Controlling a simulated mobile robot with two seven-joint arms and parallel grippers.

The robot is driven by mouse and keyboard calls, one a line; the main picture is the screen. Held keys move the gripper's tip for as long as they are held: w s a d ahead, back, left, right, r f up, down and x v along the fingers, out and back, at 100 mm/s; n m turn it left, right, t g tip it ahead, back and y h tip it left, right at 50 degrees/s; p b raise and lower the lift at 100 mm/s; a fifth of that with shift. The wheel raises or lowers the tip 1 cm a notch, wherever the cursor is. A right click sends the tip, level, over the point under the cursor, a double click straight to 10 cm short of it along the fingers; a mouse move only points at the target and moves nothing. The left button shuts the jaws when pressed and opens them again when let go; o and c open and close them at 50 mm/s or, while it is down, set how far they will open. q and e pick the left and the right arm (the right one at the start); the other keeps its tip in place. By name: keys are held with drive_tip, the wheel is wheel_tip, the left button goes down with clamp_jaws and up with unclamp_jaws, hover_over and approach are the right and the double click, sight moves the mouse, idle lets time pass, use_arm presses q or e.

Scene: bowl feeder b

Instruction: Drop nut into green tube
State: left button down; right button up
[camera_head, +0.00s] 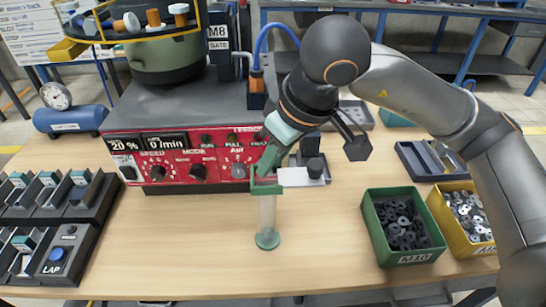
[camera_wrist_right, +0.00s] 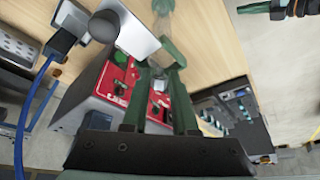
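The green tube (camera_head: 267,212) stands upright on the table in front of the red control panel, a clear pipe with a green base and a green top. My right gripper (camera_head: 266,172) is right above and against its top in the head view; I cannot tell if they touch. My left gripper is not in view.
A green M10 bin (camera_head: 411,258) of dark parts and a yellow bin (camera_head: 480,248) stand at right. A blue tray (camera_head: 420,175) lies behind them. The red control panel (camera_head: 205,180) is close behind the tube. Dark racks (camera_head: 75,240) stand at left. The front table is clear.

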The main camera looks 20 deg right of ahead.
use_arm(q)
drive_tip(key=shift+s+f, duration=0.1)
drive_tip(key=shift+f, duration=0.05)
use_arm(e)
drive_tip(key=o, duration=0.6)
drive_tip(key=shift+c, duration=0.2)
drive_tip(key=shift+r, duration=0.1)
drive_tip(key=shift+s+r, duration=0.1)
drive_tip(key=shift+r, duration=0.15)
use_arm(q)
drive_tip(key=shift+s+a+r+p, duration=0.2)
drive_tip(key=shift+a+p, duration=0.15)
drive_tip(key=shift+p, duration=0.15)
use_arm(e)
drive_tip(key=v, duration=1.1)
drive_tip(key=shift+r, duration=0.4)
drive_tip(key=shift+s+d, duration=0.1)
drive_tip(key=shift+s, duration=0.05)
